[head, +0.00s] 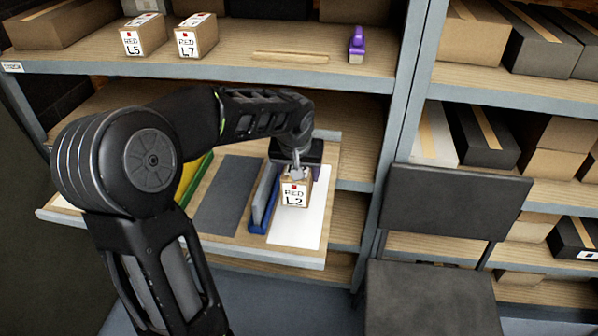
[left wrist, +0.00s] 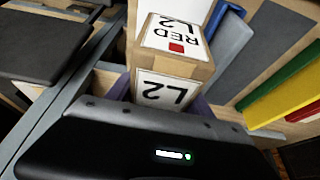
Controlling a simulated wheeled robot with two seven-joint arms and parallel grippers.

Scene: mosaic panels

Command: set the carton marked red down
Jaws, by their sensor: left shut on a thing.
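The small brown carton marked RED L2 (head: 294,190) has a white label with a red square. It is over the white sheet (head: 311,225) on the pulled-out wooden board (head: 290,255). My left gripper (head: 297,174) is shut on this carton from above and behind. In the left wrist view the carton (left wrist: 176,68) stands out just past the gripper body, its label facing the camera. I cannot tell whether its underside touches the sheet. My right gripper is not in view.
Blue (head: 265,200), yellow (head: 190,180) and green parts stand on the board, with a dark grey sheet (head: 228,195) between. Cartons L5 (head: 143,36) and L7 (head: 195,38) and a purple tool (head: 357,45) are on the upper shelf. A dark chair (head: 440,215) stands at right.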

